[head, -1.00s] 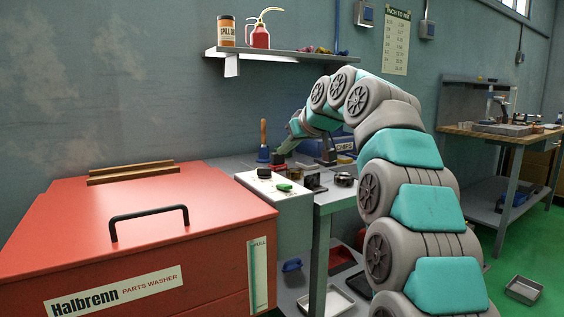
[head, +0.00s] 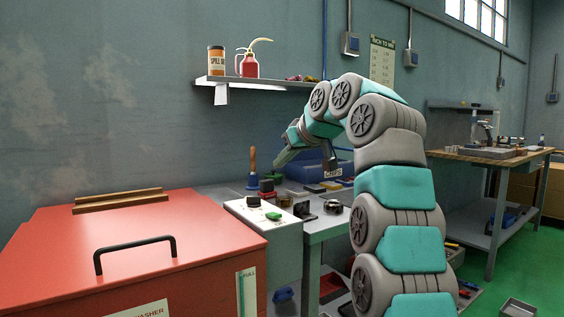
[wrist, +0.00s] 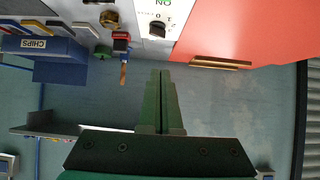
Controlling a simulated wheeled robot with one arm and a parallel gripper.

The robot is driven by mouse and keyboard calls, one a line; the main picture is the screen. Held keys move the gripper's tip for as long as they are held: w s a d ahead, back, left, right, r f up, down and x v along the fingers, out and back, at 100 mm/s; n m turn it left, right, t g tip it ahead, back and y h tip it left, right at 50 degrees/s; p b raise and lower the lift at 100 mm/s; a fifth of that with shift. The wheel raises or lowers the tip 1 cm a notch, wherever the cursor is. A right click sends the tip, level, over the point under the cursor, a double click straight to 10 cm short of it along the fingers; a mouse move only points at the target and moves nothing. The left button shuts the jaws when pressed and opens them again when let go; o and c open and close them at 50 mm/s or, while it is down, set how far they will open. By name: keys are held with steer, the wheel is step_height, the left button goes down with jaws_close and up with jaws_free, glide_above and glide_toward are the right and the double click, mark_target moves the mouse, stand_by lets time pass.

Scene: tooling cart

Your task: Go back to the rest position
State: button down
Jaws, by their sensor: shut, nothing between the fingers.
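My gripper (head: 280,162) is at the end of my arm, in the air above the far end of the grey control box (head: 262,214) in the head view. Its green fingers point down and to the left, and they touch nothing that I can see. In the wrist view the two fingers (wrist: 159,75) lie together with only a thin line between them, and nothing is held.
The red parts washer (head: 130,245) with a black handle stands at the left. A blue CHIPS bin (head: 308,172) and a wood-handled tool (head: 252,163) are behind the control box. A wall shelf (head: 250,84) hangs above.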

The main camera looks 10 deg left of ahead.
steer(key=s+d+f+m+g+h, duration=0.5)
steer(key=s+d+f, duration=1.15)
steer(key=f, duration=0.25)
steer(key=s+d+f+m+g+h, duration=0.1)
steer(key=s+d+f, duration=0.3)
steer(key=s+f, duration=0.3)
steer(key=s+d+f+m+g, duration=0.1)
steer(key=s+d+f, duration=0.3)
steer(key=s, duration=1)
steer(key=s+d+f+m+g+h, duration=0.1)
steer(key=s+d+f, duration=0.3)
steer(key=s+f, duration=0.6)
steer(key=shift+s+f+m+g+h, duration=0.3)
steer(key=shift+s+m+g, duration=0.1)
steer(key=shift+s+g, duration=0.5)
steer(key=shift+w, duration=0.1)
stand_by(2.0)
